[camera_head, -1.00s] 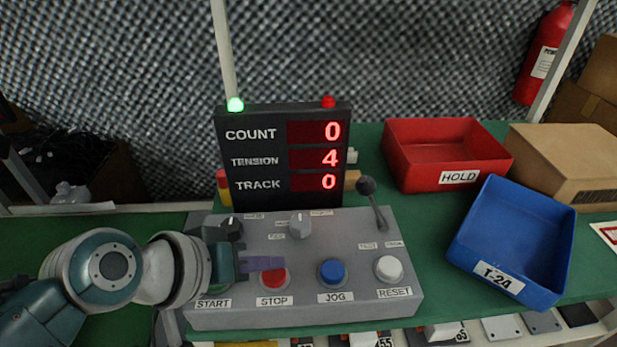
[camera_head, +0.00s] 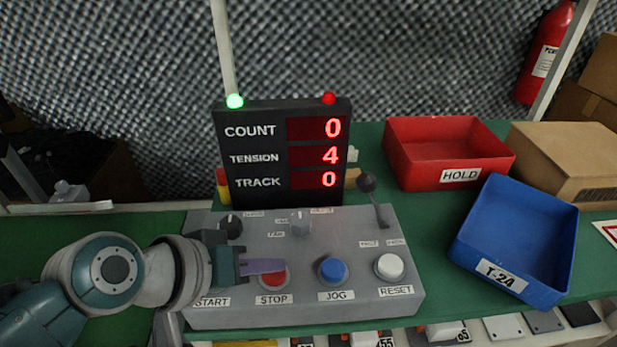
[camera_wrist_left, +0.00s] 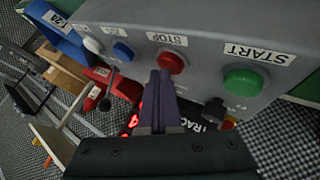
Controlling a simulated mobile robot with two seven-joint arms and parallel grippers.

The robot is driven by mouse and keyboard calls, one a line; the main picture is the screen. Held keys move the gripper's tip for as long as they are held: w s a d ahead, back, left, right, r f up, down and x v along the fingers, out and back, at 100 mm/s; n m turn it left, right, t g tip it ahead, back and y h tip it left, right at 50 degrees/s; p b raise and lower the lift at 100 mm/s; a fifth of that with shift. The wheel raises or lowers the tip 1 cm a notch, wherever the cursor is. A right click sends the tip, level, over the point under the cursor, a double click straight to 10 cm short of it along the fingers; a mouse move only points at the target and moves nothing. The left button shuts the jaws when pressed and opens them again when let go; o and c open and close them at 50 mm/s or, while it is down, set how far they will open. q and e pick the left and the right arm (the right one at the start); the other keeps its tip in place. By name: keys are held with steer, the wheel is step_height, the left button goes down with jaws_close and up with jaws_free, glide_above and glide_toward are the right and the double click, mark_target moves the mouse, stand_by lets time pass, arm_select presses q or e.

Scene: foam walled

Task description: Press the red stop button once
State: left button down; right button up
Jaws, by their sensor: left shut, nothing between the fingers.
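The red stop button (camera_head: 273,279) sits on the sloped grey control panel (camera_head: 340,225), above its STOP label. My left gripper (camera_head: 281,266) is shut and empty, with its purple fingers over the upper part of the button in the head view. In the left wrist view the closed fingertips (camera_wrist_left: 158,74) are beside the red button (camera_wrist_left: 171,62); I cannot tell whether they touch it. The right gripper is not in view.
The green START button (camera_wrist_left: 242,82) is beside STOP. A red bin (camera_head: 445,150) and a blue bin (camera_head: 515,240) stand to the right.

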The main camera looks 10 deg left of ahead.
mark_target(269, 279)
arm_select(q)
steer(key=shift+f, duration=0.3)
steer(key=shift+r, duration=0.15)
stand_by(0.3)
steer(key=shift+r+p, duration=0.8)
steer(key=shift+p, duration=0.05)
step_height(269, 279, up, 5)
steer(key=p, duration=0.5)
steer(key=shift+r, duration=0.1)
stand_by(0.4)
